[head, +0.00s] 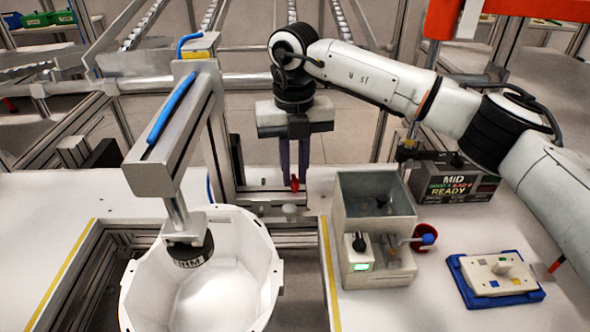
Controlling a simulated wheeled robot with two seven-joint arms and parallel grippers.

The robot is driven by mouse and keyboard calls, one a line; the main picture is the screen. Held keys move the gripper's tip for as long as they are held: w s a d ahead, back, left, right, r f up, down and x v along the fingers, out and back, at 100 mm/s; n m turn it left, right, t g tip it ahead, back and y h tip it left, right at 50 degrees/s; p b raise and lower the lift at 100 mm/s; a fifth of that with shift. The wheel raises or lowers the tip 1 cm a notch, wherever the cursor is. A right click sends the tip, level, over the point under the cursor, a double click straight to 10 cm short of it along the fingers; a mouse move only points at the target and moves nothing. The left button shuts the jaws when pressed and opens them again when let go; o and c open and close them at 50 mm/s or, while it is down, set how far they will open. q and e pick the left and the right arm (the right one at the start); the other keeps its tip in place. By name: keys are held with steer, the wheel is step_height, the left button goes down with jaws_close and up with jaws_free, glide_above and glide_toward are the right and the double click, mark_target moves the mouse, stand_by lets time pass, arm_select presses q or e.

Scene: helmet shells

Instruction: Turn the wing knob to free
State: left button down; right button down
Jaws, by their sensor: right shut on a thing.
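The wing knob (294,184) is a small red part on the metal fixture at the centre, behind the white helmet shell (265,262). My right gripper (294,178) points down over it from above, its two dark purple fingers close together. It is shut on the red knob, and the fingertips partly hide it. The knob's exact angle is too small to read. The helmet shell sits open side up under a metal arm (178,125) with a dark round pad (188,255) inside it. My left gripper is not in view.
A grey bin (375,185) with a switch box (358,252) and a blue-tipped lever (428,239) stands right of centre. Farther right are a display reading MID and READY (455,180) and a blue tray (530,297). The white table at left is clear.

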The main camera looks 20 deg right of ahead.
mark_target(293, 179)
steer(key=n, duration=0.4)
steer(key=shift+a+r+n, duration=0.1)
steer(key=shift+n, duration=0.3)
steer(key=n, duration=0.3)
steer(key=shift+a+n, duration=0.1)
steer(key=shift+n, duration=0.2)
steer(key=n, duration=0.4)
steer(key=shift+s+n, duration=0.1)
steer(key=shift+n, duration=1.7)
steer(key=c, duration=1.7)
jaws_free()
steer(key=shift+c, duration=0.2)
step_height(293, 179, up, 10)
steer(key=shift+r+b, duration=0.15)
steer(key=shift+b, duration=0.25)
